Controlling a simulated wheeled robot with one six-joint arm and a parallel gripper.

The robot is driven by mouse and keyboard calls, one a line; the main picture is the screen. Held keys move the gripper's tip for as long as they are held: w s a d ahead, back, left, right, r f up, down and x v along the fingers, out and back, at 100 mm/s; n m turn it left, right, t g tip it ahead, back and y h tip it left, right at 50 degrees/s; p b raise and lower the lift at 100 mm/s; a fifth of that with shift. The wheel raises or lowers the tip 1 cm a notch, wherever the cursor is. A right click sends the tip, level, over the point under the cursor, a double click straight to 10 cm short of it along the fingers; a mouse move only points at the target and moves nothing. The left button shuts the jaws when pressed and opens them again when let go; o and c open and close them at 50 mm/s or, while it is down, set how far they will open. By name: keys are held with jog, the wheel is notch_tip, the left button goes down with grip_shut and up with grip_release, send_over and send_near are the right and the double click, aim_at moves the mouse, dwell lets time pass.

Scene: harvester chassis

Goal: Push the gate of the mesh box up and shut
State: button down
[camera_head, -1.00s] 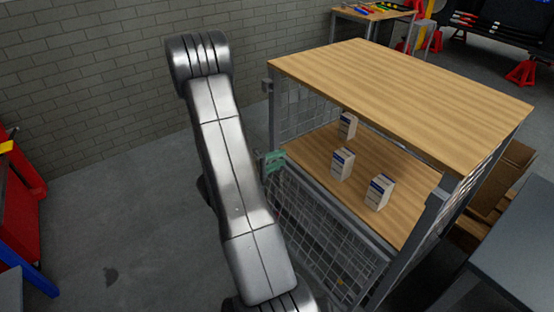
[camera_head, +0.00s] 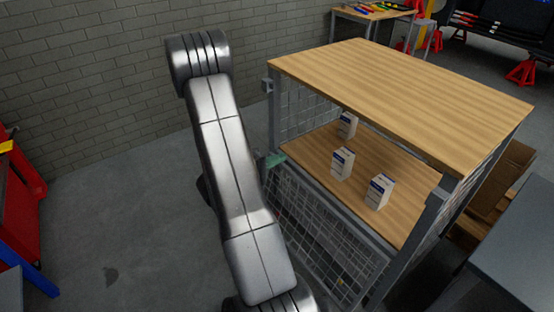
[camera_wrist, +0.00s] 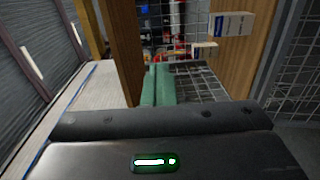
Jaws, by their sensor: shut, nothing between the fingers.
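The mesh box (camera_head: 400,82) has a wooden top, a wooden shelf (camera_head: 330,150) and wire mesh sides. Its front is open between the shelf and the top. A mesh gate (camera_head: 335,240) hangs down at the front below shelf level. My arm hides its left part. My gripper (camera_head: 277,159) shows as a small green tip at the left front corner, close to the shelf edge. In the wrist view the green fingers (camera_wrist: 157,85) are together and empty, beside a mesh panel (camera_wrist: 200,82). I cannot tell whether they touch it.
Several small white-and-blue cartons (camera_head: 342,163) stand on the shelf. A grey table (camera_head: 515,240) is close at the right. A red cabinet (camera_head: 20,200) is at the left edge, and a brick wall (camera_head: 100,80) is behind. The floor left of my arm is clear.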

dwell(0.8)
jog(key=c, duration=1.6)
grip_release()
jog(key=b+v, duration=0.1)
jog(key=v, duration=1.2)
jog(key=shift+s+a, duration=0.25)
jog(key=shift+a, duration=0.1)
